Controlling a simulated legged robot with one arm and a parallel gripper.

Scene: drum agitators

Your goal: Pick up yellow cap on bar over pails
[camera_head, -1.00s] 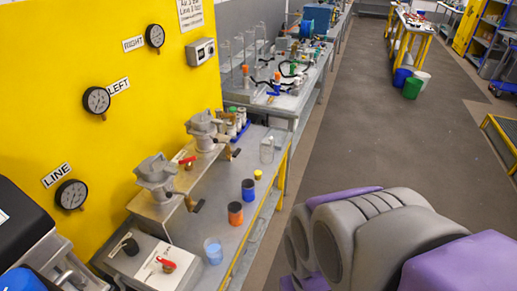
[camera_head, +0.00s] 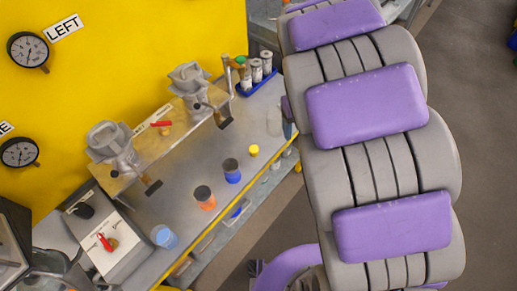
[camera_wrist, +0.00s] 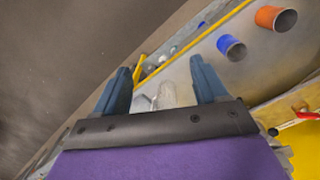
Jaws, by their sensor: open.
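The small yellow cap (camera_head: 254,150) sits on the grey bench (camera_head: 190,215) in the head view, near the bench's front edge. It is just right of the dark-rimmed blue pail (camera_head: 232,171). An orange pail (camera_head: 205,198) and a light-blue pail (camera_head: 164,236) stand further left. In the wrist view, my gripper (camera_wrist: 160,82) is open with its blue fingers apart, and no cap is seen between them. The blue pail (camera_wrist: 231,47) and orange pail (camera_wrist: 275,18) are to its right. I cannot make out the cap in the wrist view. The gripper itself is hidden in the head view.
Two grey clamp fixtures (camera_head: 115,148) stand on a raised plate behind the pails. A clear container (camera_wrist: 165,96) shows beyond the fingers. A blue rack of bottles (camera_head: 257,75) is at the back. Bare floor (camera_head: 465,150) lies to the right.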

